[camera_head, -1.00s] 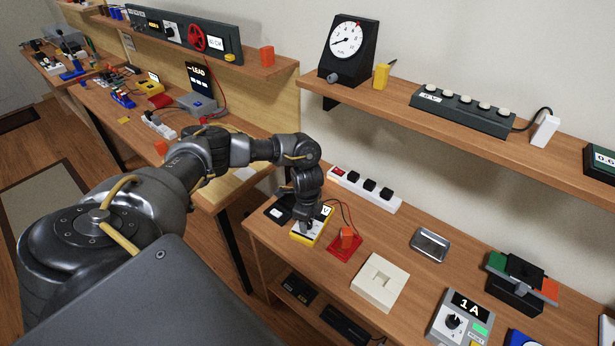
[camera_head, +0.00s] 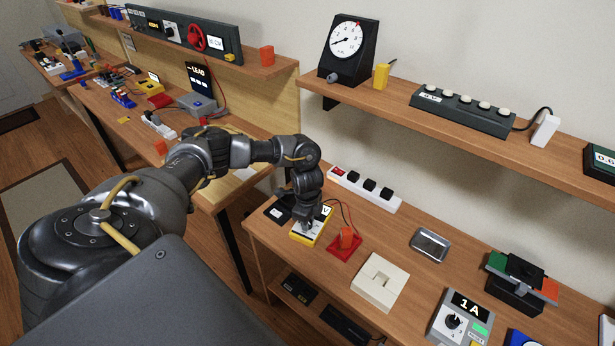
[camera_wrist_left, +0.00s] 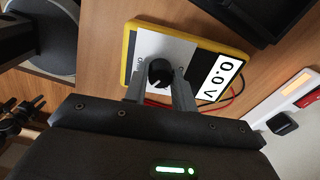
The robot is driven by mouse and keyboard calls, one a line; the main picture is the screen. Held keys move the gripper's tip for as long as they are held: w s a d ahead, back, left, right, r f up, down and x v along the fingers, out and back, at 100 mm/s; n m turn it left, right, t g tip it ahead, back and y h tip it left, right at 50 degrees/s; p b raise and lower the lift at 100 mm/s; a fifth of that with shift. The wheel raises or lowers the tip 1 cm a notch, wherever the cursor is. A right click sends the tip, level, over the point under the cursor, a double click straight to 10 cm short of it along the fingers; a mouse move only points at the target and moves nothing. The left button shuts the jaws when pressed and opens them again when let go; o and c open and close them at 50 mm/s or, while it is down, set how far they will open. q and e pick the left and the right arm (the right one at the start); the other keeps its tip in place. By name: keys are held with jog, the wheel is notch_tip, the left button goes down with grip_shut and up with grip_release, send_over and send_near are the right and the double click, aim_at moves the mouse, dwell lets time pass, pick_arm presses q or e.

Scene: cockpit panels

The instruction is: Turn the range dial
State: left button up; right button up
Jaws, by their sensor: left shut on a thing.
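The yellow-edged meter (camera_head: 300,238) lies on the bench in the head view, under my left gripper (camera_head: 309,226). In the left wrist view the meter (camera_wrist_left: 199,49) has a white and grey face and a display reading "0.0 V" (camera_wrist_left: 222,77). The round black dial (camera_wrist_left: 159,73) sits between the two fingers of my left gripper (camera_wrist_left: 160,85). The gripper is shut on the dial, with a finger on each side of it. The dial's far markings are partly hidden by the fingers. My right gripper is not in view.
A red block stand (camera_head: 345,245) with wires is just right of the meter. A dark device (camera_head: 279,208) lies to its left, and a white power strip (camera_head: 364,189) lies behind. A cream block (camera_head: 379,283) and a metal tray (camera_head: 430,244) are farther right, with bare bench between.

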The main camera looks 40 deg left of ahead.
pick_arm(q)
jog(key=m+b, duration=0.1)
jog(key=m, duration=0.4)
jog(key=shift+f+b, duration=0.1)
jog(key=shift+b, duration=0.2)
jog(key=m+b, duration=0.1)
jog(key=m, duration=0.2)
jog(key=shift+m, duration=0.3)
jog(key=shift+m+b, duration=0.85)
jog(key=shift+m, duration=0.55)
jog(key=o, duration=1)
notch_tip(320, 180, up, 11)
jog(key=p, duration=0.1)
jog(key=shift+a, duration=0.2)
jog(key=shift+s, duration=0.1)
